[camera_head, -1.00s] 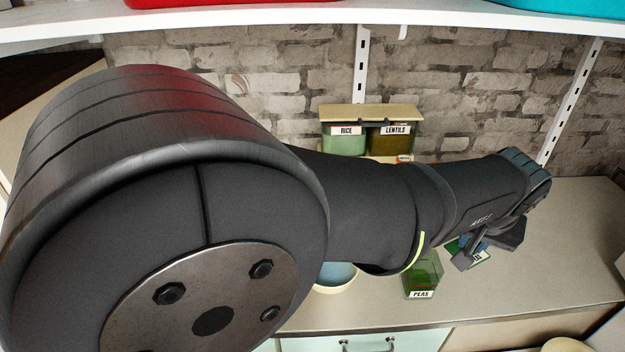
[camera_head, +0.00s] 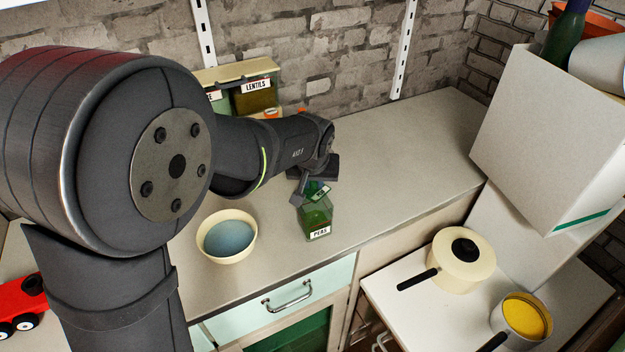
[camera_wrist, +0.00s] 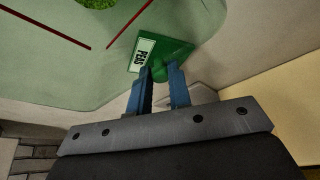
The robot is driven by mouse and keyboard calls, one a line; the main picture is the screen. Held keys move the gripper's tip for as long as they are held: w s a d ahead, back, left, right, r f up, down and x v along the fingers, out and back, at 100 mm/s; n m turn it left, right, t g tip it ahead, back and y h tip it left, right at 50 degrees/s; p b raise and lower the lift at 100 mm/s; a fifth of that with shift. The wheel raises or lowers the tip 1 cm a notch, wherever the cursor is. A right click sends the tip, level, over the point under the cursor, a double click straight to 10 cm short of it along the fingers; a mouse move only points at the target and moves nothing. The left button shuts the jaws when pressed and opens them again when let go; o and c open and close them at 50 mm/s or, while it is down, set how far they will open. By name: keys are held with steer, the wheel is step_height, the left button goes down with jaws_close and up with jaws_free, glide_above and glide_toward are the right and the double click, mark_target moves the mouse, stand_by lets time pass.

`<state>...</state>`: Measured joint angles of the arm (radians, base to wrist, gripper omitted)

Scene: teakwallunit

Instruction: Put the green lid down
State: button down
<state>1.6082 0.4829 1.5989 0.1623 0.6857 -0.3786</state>
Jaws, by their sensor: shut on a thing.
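The green lid (camera_wrist: 160,52) has a white label and a round green knob. In the wrist view my gripper (camera_wrist: 163,75) is shut on the knob with its blue fingers. I cannot tell whether the lid touches the jar's rim. Pale green glass (camera_wrist: 60,65) fills the wrist view's left side, with green contents at the top edge.
A cream bowl with a blue inside (camera_head: 227,236) stands left of the jar. The LENTILS container (camera_head: 255,93) is at the wall behind my arm. The counter (camera_head: 410,160) right of the jar is clear. A cream pot (camera_head: 461,262) sits lower right.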

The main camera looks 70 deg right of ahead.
steer(key=c, duration=1.3)
jaws_free()
steer(key=shift+f, duration=0.15)
steer(key=v, duration=1.2)
steer(key=shift+r, duration=0.2)
